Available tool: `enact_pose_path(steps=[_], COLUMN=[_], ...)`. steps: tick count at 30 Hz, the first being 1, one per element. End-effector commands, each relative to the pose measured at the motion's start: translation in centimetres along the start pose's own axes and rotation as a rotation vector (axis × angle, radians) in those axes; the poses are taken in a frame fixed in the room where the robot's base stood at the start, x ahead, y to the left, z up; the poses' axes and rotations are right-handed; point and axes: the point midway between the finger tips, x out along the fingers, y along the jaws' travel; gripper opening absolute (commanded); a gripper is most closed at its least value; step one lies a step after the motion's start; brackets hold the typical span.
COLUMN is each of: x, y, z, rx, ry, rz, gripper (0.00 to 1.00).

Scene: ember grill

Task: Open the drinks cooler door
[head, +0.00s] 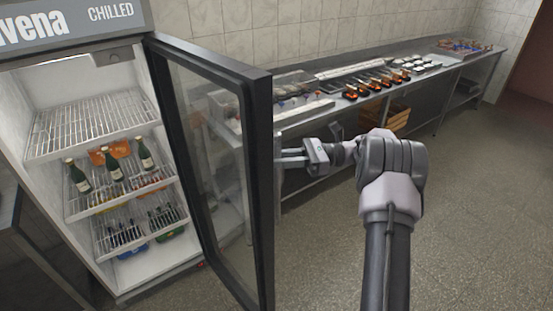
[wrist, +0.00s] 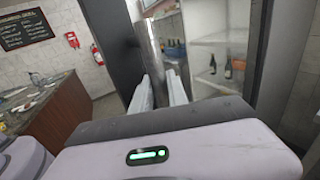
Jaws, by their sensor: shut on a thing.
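The drinks cooler (head: 110,165) stands at the left with its dark-framed glass door (head: 262,180) swung wide open. Its lit shelves are in plain view. My gripper (head: 284,158) is at the door's outer side, level with the middle of its free edge. In the wrist view my gripper's two pale fingers (wrist: 161,88) are closed around the upright metal door handle (wrist: 150,45). The door frame hides most of the handle in the head view. Green bottles (head: 112,165) stand on the middle shelf.
A long steel counter (head: 450,66) with trays and orange-and-black items runs along the back wall. A wooden crate (head: 395,118) sits under it. The floor (head: 480,210) at the right is clear. The wrist view shows a wood-sided counter (wrist: 60,115) and a red extinguisher (wrist: 97,55).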

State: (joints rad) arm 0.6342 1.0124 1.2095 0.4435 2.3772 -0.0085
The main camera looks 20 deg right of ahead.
Motion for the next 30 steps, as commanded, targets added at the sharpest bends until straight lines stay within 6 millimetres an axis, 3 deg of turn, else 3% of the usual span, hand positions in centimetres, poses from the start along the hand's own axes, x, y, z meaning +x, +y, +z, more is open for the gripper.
enact_pose_path(steps=[13, 14, 17, 26, 30], x=[0.0, 0.0, 0.0, -0.1, -1.7], y=[-0.1, -0.1, -0.1, 0.0, -0.1], z=[0.1, 0.1, 0.1, 0.1, 0.1], rx=[-0.002, -0.002, -0.002, -0.001, 0.000], ry=[0.000, 0.000, 0.000, 0.000, 0.000], rz=[0.002, 0.002, 0.002, 0.002, 0.001], gripper=[0.00, 0.23, 0.41, 0.41, 0.41])
